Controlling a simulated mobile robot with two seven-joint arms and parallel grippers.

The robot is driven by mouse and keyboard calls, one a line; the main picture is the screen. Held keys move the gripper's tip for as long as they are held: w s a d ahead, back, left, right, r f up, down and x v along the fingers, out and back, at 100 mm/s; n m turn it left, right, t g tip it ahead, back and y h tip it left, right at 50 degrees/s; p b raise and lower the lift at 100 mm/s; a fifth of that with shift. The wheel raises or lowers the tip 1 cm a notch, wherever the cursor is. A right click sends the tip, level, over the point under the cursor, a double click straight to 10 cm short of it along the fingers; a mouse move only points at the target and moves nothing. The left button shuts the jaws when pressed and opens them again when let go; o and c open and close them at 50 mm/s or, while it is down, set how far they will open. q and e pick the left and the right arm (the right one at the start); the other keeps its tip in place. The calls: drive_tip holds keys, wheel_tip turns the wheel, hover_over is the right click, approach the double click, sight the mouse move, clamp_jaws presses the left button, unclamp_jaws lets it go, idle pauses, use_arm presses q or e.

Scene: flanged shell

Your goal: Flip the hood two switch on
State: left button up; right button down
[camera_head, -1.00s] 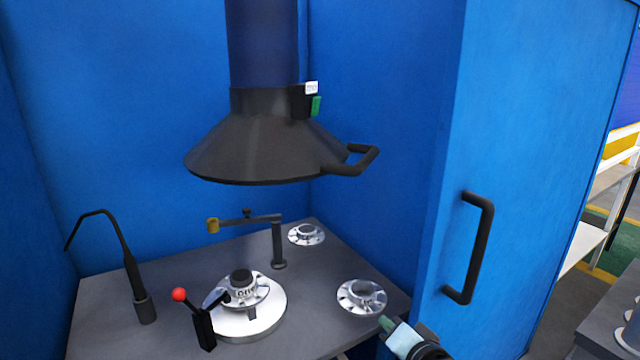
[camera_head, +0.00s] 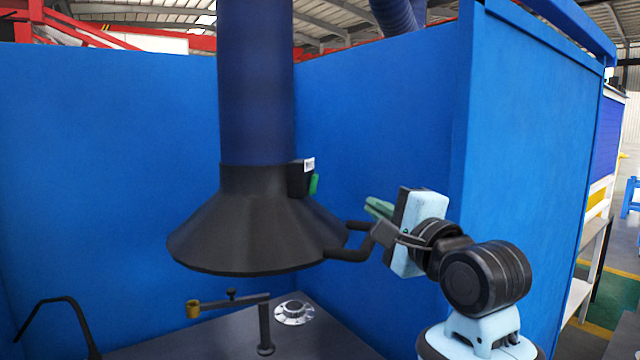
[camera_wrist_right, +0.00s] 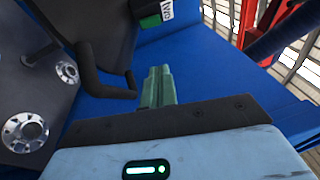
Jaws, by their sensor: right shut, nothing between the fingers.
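The black conical hood (camera_head: 255,235) hangs on a dark blue duct, left of centre in the head view. On its collar is a black switch box (camera_head: 298,178) with a green switch (camera_head: 314,184) and a white label. In the right wrist view the label reads "TWO", upside down, beside the green switch (camera_wrist_right: 151,21). My right gripper (camera_head: 374,207) is shut and empty, right of the box and just above the hood's handle (camera_head: 350,254). Its green fingers (camera_wrist_right: 157,82) point toward the box, apart from it. My left gripper is not in view.
The handle juts out from the hood close to my right fingers. Below are a dark worktop, a swivel arm (camera_head: 240,300) and a silver flanged disc (camera_head: 294,312). Blue walls (camera_head: 390,130) enclose the back and right.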

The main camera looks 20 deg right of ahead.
approach(314, 185)
drive_tip(key=w+d+r, duration=0.1)
drive_tip(key=w+d, duration=0.3)
drive_tip(key=w, duration=0.1)
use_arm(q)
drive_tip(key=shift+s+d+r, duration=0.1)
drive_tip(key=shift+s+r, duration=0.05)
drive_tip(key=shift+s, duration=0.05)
use_arm(e)
drive_tip(key=w+a, duration=0.1)
drive_tip(key=w+a+r, duration=0.1)
drive_tip(key=a, duration=0.1)
drive_tip(key=shift+w+a, duration=0.2)
drive_tip(key=shift+a, duration=0.05)
idle(0.4)
